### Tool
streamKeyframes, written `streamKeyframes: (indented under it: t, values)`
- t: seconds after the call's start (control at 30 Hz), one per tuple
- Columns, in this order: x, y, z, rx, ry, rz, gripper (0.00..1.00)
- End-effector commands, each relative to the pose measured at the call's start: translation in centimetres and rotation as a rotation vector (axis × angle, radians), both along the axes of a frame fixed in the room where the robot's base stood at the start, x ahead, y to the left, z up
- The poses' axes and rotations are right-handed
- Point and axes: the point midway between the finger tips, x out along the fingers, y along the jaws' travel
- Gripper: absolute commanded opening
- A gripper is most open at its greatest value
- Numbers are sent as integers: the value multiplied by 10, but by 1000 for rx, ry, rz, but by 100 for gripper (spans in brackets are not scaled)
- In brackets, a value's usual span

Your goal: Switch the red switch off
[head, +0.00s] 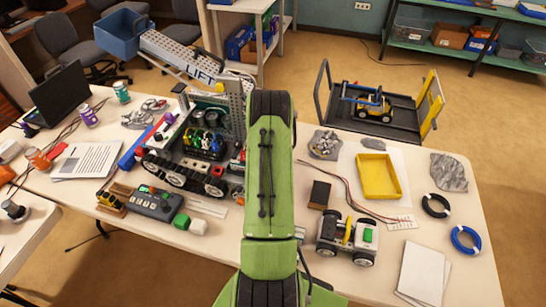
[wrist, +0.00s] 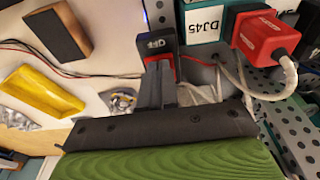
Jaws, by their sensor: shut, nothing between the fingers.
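In the wrist view, a small black switch box (wrist: 160,40) with a white "OFF" marking stands at the top middle, with a red part (wrist: 165,59) at its near end. My gripper (wrist: 160,72) is shut and empty. Its fingertips are right at the red part, and they hide some of it. I cannot tell whether they touch it, or which way the switch is set. In the head view my green arm covers the gripper, and I cannot make out the switch there.
A red plug (wrist: 265,38) with a pale cable and a box marked "DJ45" (wrist: 203,25) are close to the right of the switch. A perforated metal frame (wrist: 295,125) is at far right. A tracked robot (head: 195,150) stands left of my arm; a yellow tray (head: 379,192) lies right.

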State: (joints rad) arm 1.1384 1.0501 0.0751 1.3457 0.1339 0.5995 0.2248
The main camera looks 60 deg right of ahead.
Motion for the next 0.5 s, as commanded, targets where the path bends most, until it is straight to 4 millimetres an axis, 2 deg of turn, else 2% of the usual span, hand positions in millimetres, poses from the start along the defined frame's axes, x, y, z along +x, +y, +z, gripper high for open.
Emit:
streamKeyframes:
  t: [0.27, 0.5]
  values:
    - [0, 0, -4, -1, 0, 0, 0]
    - [0, 0, 12, -1, 0, 0, 0]
